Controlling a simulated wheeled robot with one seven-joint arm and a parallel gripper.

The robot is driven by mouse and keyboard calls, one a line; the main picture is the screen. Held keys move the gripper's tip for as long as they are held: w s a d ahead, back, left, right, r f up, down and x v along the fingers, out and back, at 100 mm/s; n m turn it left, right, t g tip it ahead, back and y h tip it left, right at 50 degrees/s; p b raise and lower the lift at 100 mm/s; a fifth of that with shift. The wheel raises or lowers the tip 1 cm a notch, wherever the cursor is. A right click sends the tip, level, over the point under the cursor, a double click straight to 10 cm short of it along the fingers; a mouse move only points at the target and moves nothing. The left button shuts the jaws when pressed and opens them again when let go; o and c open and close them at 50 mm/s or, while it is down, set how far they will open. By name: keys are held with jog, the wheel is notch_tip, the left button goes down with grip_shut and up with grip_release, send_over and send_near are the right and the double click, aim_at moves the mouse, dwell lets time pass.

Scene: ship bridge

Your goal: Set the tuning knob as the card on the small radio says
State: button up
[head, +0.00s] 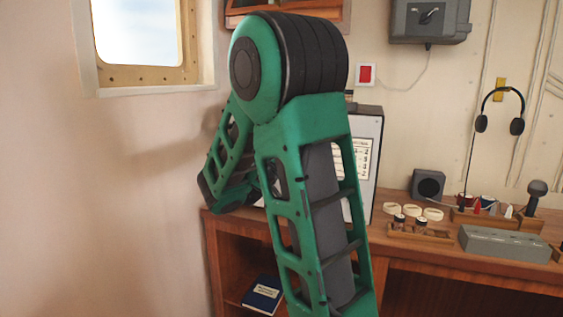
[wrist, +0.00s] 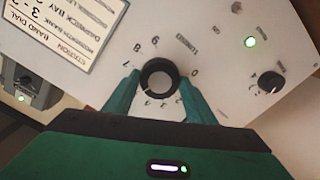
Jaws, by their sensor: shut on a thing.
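In the wrist view, seen tilted, a dark round knob (wrist: 160,81) with a pale centre sits on a light panel (wrist: 105,78), ringed by numbers and lettering that seems to read "tuning". My gripper (wrist: 161,80) has one green finger on each side of the knob and is shut on it. I cannot clearly tell which number the knob points at. A printed card (wrist: 66,30) is at upper left, upside down, partly cut off. A small grey unit (wrist: 35,90) with a knob and green light is at the left edge. In the head view my arm hides my gripper.
A smaller black knob (wrist: 270,82) and a lit green lamp (wrist: 250,42) are right of the gripped knob. In the head view, a wooden desk (head: 490,267) holds a grey box (head: 505,243), a speaker (head: 428,186) and cups in racks. A window wall is left of my arm.

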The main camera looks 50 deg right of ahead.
jog(key=o, duration=1)
jog(key=shift+o, duration=0.4)
jog(key=v, duration=1)
jog(key=shift+a, duration=0.35)
jog(key=shift+s+d+f, duration=0.1)
jog(key=shift+s+f, duration=0.05)
jog(key=shift+c, duration=0.2)
